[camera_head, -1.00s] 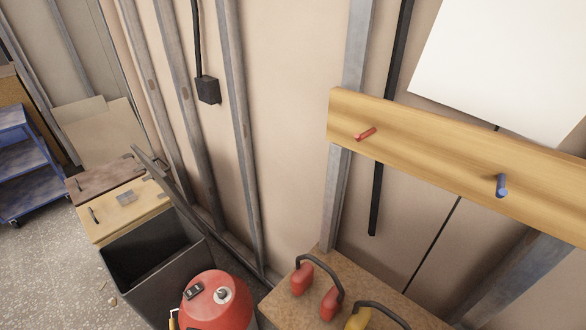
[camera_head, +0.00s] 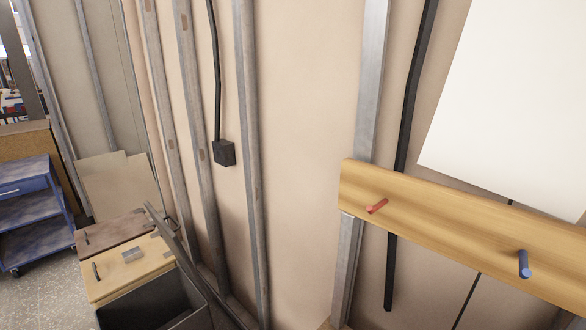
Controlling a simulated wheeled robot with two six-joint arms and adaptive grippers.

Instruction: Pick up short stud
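I cannot make out a loose short stud with certainty. Several grey metal studs stand upright against the beige wall, such as a tall one (camera_head: 252,150) left of the middle and another (camera_head: 365,120) behind the wooden rail. A thin grey metal length (camera_head: 185,255) leans at a slant by the open dark bin (camera_head: 155,305) at the lower left; I cannot tell if it is the short stud. Neither of my grippers shows in the head view.
A black electrical box (camera_head: 224,153) hangs on the wall. Lidded boxes (camera_head: 130,264) and a blue cart (camera_head: 35,215) stand at left. Grey floor shows at lower left.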

